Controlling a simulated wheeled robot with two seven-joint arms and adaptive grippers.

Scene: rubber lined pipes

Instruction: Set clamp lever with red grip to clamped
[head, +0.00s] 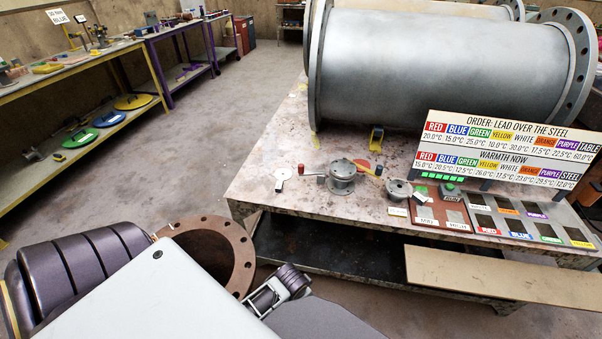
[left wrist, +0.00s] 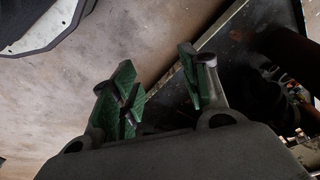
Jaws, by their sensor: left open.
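The clamp lever's red grip (head: 301,169) is small and sits at the left end of a thin lever. The lever reaches left from a round grey flanged fitting (head: 342,177) on the steel-topped table. At this size I cannot tell the red-gripped lever's exact position. My left gripper (left wrist: 160,85) is open and empty in the left wrist view, its green-padded fingers apart above floor and a dark edge. No lever shows between them. My right gripper is not in view.
A large grey flanged pipe (head: 440,70) lies across the table (head: 262,175). A sign board (head: 510,150) and colored sample plates (head: 515,222) stand at right. A rusty flanged ring (head: 232,250) is before the table. Floor is clear at left.

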